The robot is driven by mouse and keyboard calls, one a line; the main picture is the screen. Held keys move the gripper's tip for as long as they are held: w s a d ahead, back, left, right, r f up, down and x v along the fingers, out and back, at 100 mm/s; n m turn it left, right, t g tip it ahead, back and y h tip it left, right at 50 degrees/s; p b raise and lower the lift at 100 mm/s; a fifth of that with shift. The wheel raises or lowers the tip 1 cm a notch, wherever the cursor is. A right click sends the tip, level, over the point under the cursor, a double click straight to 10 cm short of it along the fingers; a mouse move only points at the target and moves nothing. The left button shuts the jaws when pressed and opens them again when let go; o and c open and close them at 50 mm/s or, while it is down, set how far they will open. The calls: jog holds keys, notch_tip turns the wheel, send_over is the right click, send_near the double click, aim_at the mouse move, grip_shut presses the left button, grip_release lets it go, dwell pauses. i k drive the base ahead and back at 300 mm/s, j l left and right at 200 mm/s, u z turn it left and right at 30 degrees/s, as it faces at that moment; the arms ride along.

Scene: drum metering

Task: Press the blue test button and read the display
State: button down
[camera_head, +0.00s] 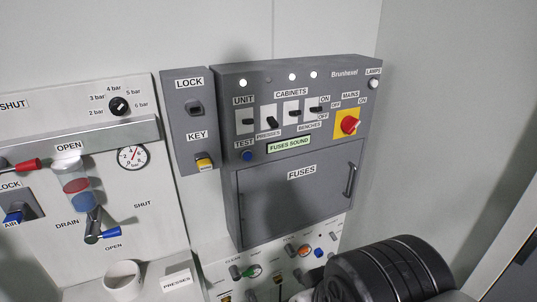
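The blue test button (248,156) sits at the lower left of the grey Brunhesel cabinet (228,82), just under the TEST label. The display (289,144) is to its right, a pale green strip that reads "FUSES SOUND". Nothing touches or covers the button. A thick black ribbed part of my arm (390,272) fills the bottom right. My gripper does not show, so its opening cannot be seen.
Switches (293,113) and a red mains knob on yellow (349,124) are above and right of the display. Below is the closed FUSES door (290,195) with its handle (350,180). A LOCK/KEY box (189,120) adjoins on the left. Valves and a gauge (132,156) are farther left.

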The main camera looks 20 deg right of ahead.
aim_at(247, 156)
jog(key=z, duration=1.9)
jog(key=k+j, duration=0.3)
jog(key=j, duration=0.15)
jog(key=k+j, duration=0.35)
jog(key=j+z, duration=0.05)
jog(key=j, duration=0.05)
